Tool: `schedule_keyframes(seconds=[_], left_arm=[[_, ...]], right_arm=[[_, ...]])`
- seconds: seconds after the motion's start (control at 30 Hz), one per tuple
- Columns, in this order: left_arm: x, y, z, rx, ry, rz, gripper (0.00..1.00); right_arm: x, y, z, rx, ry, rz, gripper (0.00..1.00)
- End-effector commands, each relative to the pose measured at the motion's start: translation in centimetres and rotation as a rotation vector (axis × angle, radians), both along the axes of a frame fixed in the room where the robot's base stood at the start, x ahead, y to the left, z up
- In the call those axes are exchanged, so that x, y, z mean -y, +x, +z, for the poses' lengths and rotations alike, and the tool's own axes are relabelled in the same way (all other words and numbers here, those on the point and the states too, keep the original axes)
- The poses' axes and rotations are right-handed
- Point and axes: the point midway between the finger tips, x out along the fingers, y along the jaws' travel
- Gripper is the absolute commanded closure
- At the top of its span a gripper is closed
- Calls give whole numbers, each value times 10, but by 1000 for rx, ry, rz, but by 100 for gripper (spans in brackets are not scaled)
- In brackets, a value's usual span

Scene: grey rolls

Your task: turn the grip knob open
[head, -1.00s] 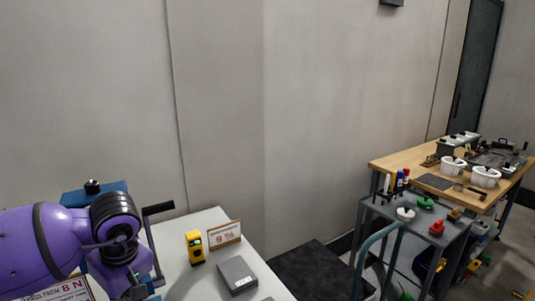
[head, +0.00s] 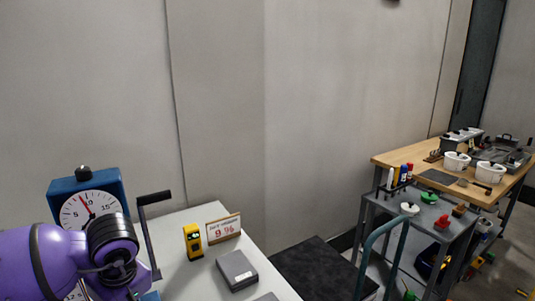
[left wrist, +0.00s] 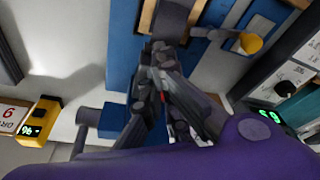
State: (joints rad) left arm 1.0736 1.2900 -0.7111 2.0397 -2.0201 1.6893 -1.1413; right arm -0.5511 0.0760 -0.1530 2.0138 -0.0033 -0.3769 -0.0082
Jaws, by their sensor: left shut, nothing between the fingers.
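A blue instrument (head: 58,194) with a white dial (head: 98,205) stands at the left of the white table in the head view. It has a black knob (head: 83,171) on top and a black crank handle (head: 154,198) at its right. In the left wrist view, a blue panel (left wrist: 122,45) carries a dark grey cylinder (left wrist: 172,20), and a yellow-ended knob (left wrist: 249,43) sits on a grey bar. I cannot tell which part is the grip knob. My left gripper (left wrist: 164,62) is shut and empty, its tips close to the dark cylinder; contact is unclear. My right gripper is out of view.
On the white table (head: 190,272) are a yellow meter (head: 193,242), a sign (head: 223,228) and a grey box (head: 237,271). A grey cart (head: 385,208) and a wooden bench (head: 405,154) stand at the right.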

Motion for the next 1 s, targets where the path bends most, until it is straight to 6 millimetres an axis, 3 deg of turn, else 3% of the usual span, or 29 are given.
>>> schedule_keyframes(seconds=[1.0], left_arm=[[-7, 6, -3, -2, 1, 2, 100]], right_arm=[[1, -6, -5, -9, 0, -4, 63]])
